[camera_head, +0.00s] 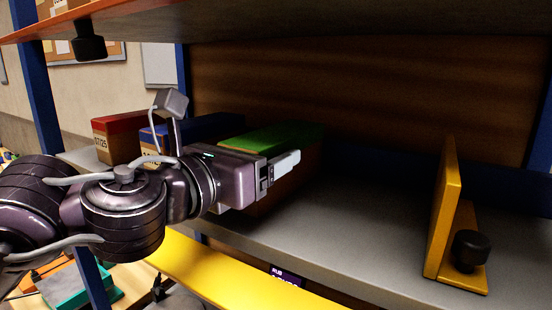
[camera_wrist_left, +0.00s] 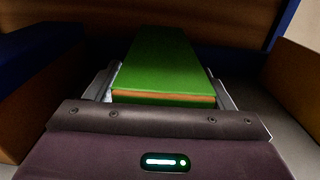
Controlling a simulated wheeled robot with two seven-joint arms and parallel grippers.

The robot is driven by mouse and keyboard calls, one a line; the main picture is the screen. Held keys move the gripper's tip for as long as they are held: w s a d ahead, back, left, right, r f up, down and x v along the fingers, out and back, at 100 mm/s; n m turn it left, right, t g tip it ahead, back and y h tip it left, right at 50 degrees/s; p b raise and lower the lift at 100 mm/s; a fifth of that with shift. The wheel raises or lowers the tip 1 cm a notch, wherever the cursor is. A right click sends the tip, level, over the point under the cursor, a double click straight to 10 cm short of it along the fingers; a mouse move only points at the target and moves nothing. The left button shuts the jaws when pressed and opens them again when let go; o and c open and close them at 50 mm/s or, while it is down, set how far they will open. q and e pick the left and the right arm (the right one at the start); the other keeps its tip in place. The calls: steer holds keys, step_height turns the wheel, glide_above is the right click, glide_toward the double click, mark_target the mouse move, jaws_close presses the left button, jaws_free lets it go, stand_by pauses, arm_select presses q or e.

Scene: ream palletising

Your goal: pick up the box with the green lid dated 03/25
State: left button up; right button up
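The box with the green lid (camera_head: 272,137) sits on the grey shelf, the rightmost of three boxes; its sides are orange-brown. Its front, where a date would be, is hidden behind my left gripper (camera_head: 280,168). In the left wrist view the green lid (camera_wrist_left: 160,65) runs straight away from me, between the two fingers of the left gripper (camera_wrist_left: 165,88). The fingers lie along the box's two sides, very close to it; I cannot tell whether they press on it. My right gripper is not in view.
A blue-lidded box (camera_head: 205,127) and a red-lidded box (camera_head: 118,124) marked 07/25 stand to the left. A yellow bracket (camera_head: 443,220) with a black knob stands to the right on the shelf (camera_head: 350,220), with free room before it. An upper shelf (camera_head: 300,18) hangs above.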

arm_select(q)
steer(key=shift+d, duration=0.1)
steer(key=c, duration=0.7)
steer(key=shift+c, duration=1.1)
